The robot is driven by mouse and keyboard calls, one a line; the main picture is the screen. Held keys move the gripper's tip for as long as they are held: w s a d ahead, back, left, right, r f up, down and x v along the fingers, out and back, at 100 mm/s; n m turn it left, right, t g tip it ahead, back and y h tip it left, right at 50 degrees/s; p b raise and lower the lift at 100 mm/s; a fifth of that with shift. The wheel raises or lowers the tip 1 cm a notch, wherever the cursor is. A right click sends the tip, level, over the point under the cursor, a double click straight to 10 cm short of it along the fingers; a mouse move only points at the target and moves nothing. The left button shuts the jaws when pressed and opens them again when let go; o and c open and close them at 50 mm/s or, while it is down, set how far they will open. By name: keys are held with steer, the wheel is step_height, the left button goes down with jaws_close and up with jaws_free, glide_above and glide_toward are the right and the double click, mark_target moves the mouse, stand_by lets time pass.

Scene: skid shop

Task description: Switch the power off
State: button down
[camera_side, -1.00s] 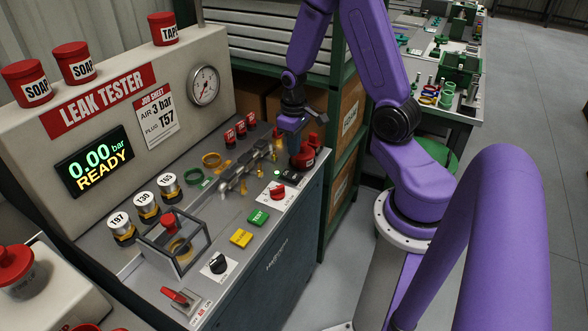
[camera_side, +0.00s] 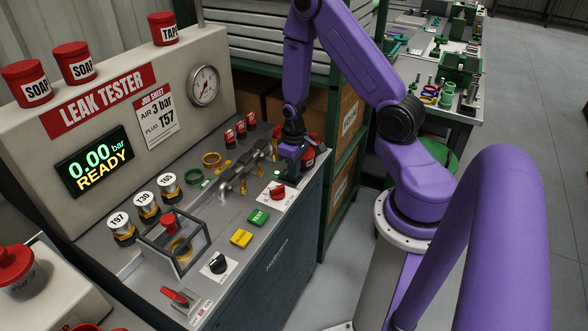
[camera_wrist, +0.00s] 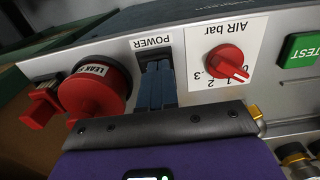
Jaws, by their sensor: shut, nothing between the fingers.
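The leak tester (camera_side: 285,225) has a panel whose screen (camera_side: 94,162) reads "0.00 bar READY". In the wrist view, the POWER label (camera_wrist: 151,41) is at the panel's edge, between a red canister and the AIR dial. My gripper (camera_wrist: 157,88) is shut and empty, with its blue fingers over the spot by this label. The dark power switch there is mostly hidden by the fingertips, so I cannot tell its position or whether they touch it. In the side view my gripper (camera_side: 287,172) is low over the panel's far right end.
The red AIR dial (camera_side: 278,192) and green TEST button (camera_side: 258,217) are close by. A red canister (camera_wrist: 92,91) stands right beside my fingers. A metal manifold (camera_side: 243,172) lies on the panel. A red lever (camera_side: 178,296) is at the near end.

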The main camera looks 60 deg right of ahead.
mark_target(284, 173)
steer(key=shift+f, duration=0.1)
steer(key=shift+s+f, duration=0.15)
steer(key=shift+f, duration=0.05)
stand_by(0.4)
steer(key=shift+w+r, duration=0.15)
steer(key=shift+w, duration=0.35)
steer(key=shift+w+r, duration=0.15)
steer(key=shift+w, duration=0.35)
steer(key=shift+s, duration=0.1)
step_height(284, 173, up, 14)
steer(key=w, duration=0.2)
stand_by(0.3)
